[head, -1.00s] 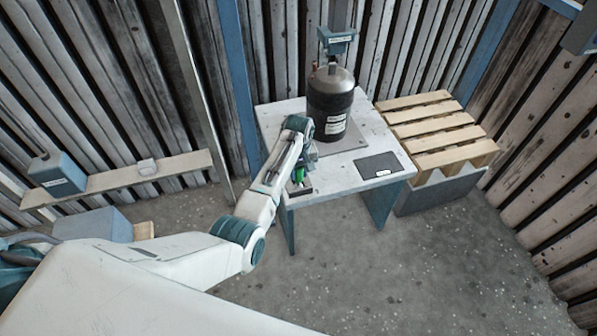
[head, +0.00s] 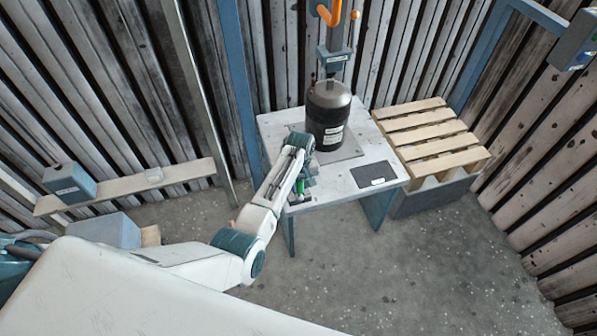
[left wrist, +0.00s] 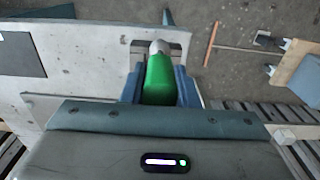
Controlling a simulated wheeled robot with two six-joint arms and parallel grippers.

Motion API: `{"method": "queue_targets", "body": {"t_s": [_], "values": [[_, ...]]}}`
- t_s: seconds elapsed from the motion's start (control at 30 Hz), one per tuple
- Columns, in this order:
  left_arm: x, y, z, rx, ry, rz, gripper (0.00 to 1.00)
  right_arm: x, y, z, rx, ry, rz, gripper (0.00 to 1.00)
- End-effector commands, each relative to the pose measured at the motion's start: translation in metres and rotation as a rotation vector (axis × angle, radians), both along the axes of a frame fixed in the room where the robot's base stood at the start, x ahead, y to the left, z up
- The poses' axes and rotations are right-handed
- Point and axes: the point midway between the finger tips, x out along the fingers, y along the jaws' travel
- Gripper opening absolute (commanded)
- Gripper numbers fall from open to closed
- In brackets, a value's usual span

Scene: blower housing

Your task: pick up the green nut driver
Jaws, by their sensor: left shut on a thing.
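The green nut driver (left wrist: 159,78) is between the two blue fingers of my left gripper (left wrist: 160,88) in the left wrist view. The fingers are shut on its green handle, and a grey metal end shows beyond it. In the head view the green handle (head: 300,186) shows small beside my left gripper (head: 303,184), at the left front corner of the white table (head: 340,191). Whether the driver is clear of the table cannot be told. My right gripper is in neither view.
A dark cylindrical housing (head: 328,112) stands on a grey plate on the table, close to my left arm. A dark pad (head: 374,174) lies at the table's right. A wooden pallet (head: 432,140) is to the right. Open floor lies in front.

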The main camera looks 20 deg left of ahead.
Motion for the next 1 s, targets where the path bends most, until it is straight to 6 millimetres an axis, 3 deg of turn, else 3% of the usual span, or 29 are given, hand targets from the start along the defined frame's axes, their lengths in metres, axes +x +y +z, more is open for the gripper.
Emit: {"method": "queue_targets", "body": {"t_s": [0.03,0.5,0.8,1.0], "values": [[-0.008,-0.004,0.008,-0.002,0.002,-0.001,0.00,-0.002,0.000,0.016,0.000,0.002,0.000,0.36],[-0.082,-0.038,0.016,-0.001,0.004,0.000,0.00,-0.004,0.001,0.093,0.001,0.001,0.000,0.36],[-0.111,-0.051,0.014,-0.001,0.002,0.000,0.00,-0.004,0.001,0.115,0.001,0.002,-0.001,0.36],[-0.115,-0.053,0.012,-0.001,-0.001,0.001,0.00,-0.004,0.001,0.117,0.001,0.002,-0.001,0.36]]}}
